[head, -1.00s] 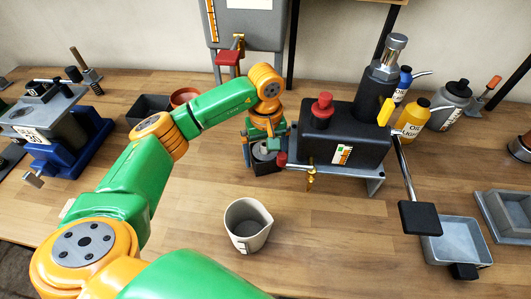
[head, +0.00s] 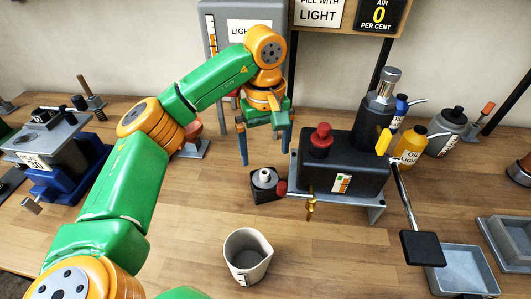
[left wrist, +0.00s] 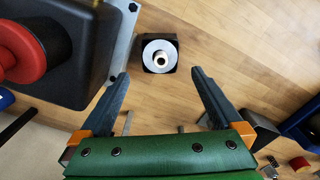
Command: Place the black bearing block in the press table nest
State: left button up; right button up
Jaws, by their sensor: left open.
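The black bearing block (head: 259,192) stands on the wooden table, close to the left end of the black pump unit. It has a pale ring and a small round piece on top, which also show in the left wrist view on the black bearing block (left wrist: 159,56). My left gripper (head: 264,160) is open and empty, raised above and behind the block. In the left wrist view its fingertips (left wrist: 160,76) are apart, with the block beyond them and not between them. I cannot tell for sure which part is the press table nest. My right gripper is not in view.
The black pump unit (head: 365,165) with a red knob (head: 321,139) stands right of the block. A beige beaker (head: 245,262) is in front. A blue-based fixture (head: 75,182) stands left, a grey tray (head: 463,270) right. The table left of the beaker is clear.

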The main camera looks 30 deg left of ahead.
aim_at(265, 181)
pick_arm(q)
jog(key=f+n, duration=0.1)
jog(key=n, duration=0.4)
jog(key=f+n+p, duration=0.1)
jog(key=n, duration=0.3)
jog(key=a+f+n, duration=0.1)
jog(key=f+n, duration=0.1)
jog(key=n, duration=0.3)
jog(key=shift+s+n+t+h+p, duration=0.25)
jog(key=shift+n+t+h+p, duration=0.05)
jog(key=shift+t+p, duration=0.1)
jog(key=n, duration=0.4)
jog(key=shift+s+a+f, duration=0.1)
jog(key=shift+s+f, duration=0.05)
jog(key=shift+f, duration=0.5)
jog(key=f+p, duration=0.2)
jog(key=d+f+p, duration=0.1)
jog(key=shift+w+f+n, duration=0.3)
jog(key=shift+w+f, duration=0.05)
jog(key=shift+f, duration=0.05)
jog(key=f, duration=0.3)
jog(key=shift+w, duration=0.2)
jog(key=shift+r, duration=0.1)
grip_shut()
